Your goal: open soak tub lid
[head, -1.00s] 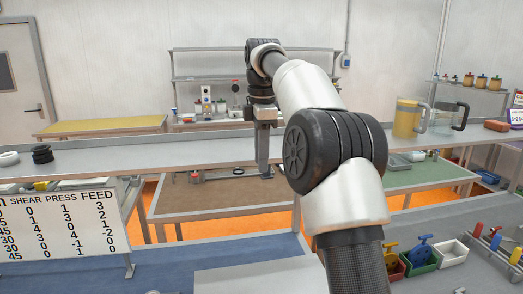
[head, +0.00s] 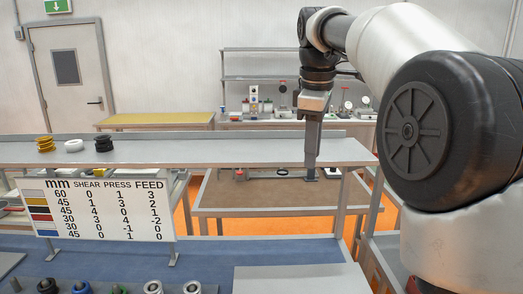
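My gripper (head: 312,160) hangs pointing down at the end of my arm, right of centre in the head view, in front of the long grey shelf. Only one narrow side of its fingers shows, so I cannot tell whether it is open or shut. I see nothing held below it. I cannot make out a soak tub or its lid in this view.
A sign (head: 102,207) with a number table stands on the blue bench at left. Several rings and knobs line the bench's front edge. Yellow, white and black ring stacks sit on the grey shelf (head: 200,152). A brown table (head: 265,192) stands behind.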

